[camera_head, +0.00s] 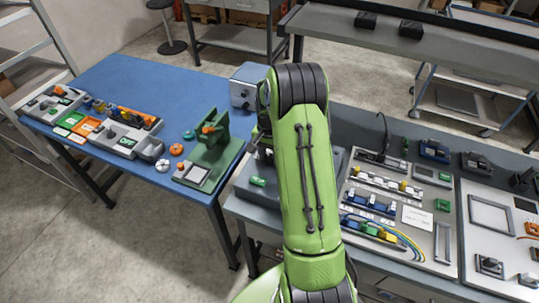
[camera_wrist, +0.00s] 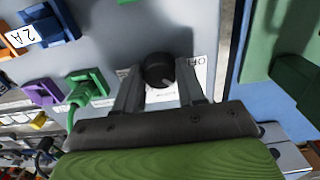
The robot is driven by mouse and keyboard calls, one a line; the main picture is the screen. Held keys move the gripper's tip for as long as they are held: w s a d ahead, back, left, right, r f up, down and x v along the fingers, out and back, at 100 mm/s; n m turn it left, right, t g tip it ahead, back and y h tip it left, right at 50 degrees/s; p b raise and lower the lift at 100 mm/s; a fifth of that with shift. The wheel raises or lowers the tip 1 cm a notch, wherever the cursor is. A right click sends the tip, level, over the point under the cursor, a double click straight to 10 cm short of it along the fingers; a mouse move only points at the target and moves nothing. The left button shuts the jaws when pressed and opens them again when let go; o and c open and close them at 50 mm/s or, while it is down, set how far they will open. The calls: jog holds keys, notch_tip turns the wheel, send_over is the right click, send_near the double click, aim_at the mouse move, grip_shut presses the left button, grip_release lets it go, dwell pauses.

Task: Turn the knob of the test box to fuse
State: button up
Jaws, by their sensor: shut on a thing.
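In the wrist view, the black round knob (camera_wrist: 158,70) stands on the grey face of the test box (camera_wrist: 110,45). A light mark on the knob points to the lower right. A white label reading OFF (camera_wrist: 199,63) sits right of the knob. Another white label below the knob is partly hidden and unreadable. My gripper (camera_wrist: 160,80) has one finger on each side of the knob and is shut on it. In the head view, my arm hides the gripper and knob; part of what looks like the test box (camera_head: 262,194) shows left of the arm.
Blue and orange connectors (camera_wrist: 52,28), a purple plug (camera_wrist: 42,92) and a green plug with a cable (camera_wrist: 88,88) are left of the knob. A green stand (camera_head: 210,150) is on the blue table (camera_head: 150,75). A panel of wired parts (camera_head: 430,240) lies at right.

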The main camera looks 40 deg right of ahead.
aim_at(269, 157)
jog(key=o, duration=1.1)
jog(key=shift+c, duration=0.2)
notch_tip(269, 157, up, 16)
jog(key=p, duration=0.1)
